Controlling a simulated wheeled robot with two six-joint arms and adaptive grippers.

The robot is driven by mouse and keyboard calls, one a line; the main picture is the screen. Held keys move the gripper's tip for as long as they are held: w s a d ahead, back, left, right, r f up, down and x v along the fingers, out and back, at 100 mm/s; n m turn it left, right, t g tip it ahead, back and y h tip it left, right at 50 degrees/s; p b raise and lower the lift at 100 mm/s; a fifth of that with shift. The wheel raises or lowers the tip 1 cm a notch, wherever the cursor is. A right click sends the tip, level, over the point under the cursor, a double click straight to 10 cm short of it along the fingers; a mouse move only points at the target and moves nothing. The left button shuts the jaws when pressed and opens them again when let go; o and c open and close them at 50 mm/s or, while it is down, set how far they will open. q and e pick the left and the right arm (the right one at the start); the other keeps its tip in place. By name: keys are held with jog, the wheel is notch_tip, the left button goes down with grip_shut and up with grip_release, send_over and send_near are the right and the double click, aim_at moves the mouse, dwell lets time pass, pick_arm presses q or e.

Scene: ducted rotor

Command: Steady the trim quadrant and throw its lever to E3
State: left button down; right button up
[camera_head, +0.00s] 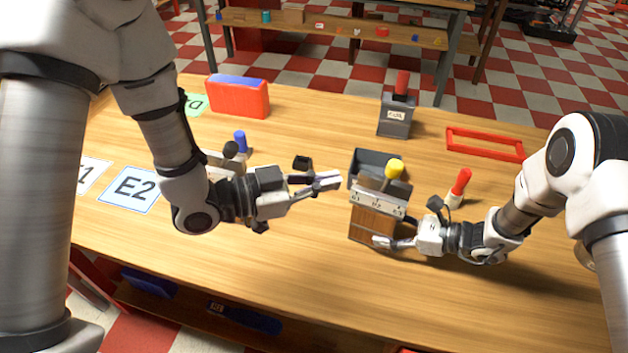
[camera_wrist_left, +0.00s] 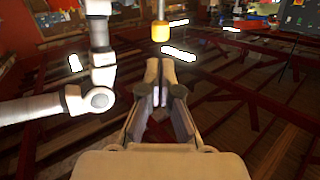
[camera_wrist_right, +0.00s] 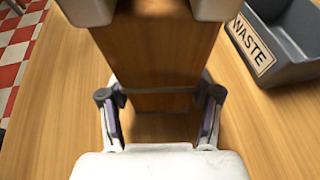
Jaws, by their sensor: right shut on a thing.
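The trim quadrant is a brown wooden block (camera_head: 372,225) with a pale marked plate (camera_head: 378,201) on top; the marks are too small to read. Its lever has a yellow knob (camera_head: 394,168) and leans to the right in the head view. My right gripper (camera_head: 378,242) is shut on the wooden block, low on its near side; the block (camera_wrist_right: 155,60) fills the space between the fingers in the right wrist view. My left gripper (camera_head: 338,180) is empty, its fingers slightly apart, left of the quadrant.
A grey WASTE bin (camera_wrist_right: 285,40) stands close behind the quadrant. A red-handled item (camera_head: 459,185) stands to its right, a grey box (camera_head: 396,118) and red frame (camera_head: 484,144) behind. An E2 card (camera_head: 134,189) lies at left. The table front is clear.

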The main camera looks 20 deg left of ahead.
aim_at(387, 180)
pick_arm(q)
notch_tip(387, 180, up, 5)
jog(key=w+m+g+h, duration=0.3)
jog(key=m+g+h, duration=0.2)
jog(key=m, duration=0.9)
jog(key=w+a+f+m+g+y, duration=0.25)
jog(key=w+m+g, duration=0.25)
jog(key=m+g, duration=0.5)
jog(key=d+f, duration=0.1)
jog(key=d, duration=0.2)
jog(key=d+f+m+t, duration=0.1)
jog(key=d, duration=0.2)
jog(key=s+d+f+t, duration=0.1)
jog(key=d, duration=0.2)
jog(key=shift+s+f+m, duration=0.1)
jog(key=shift+f+m, duration=0.2)
jog(key=shift+f, duration=0.05)
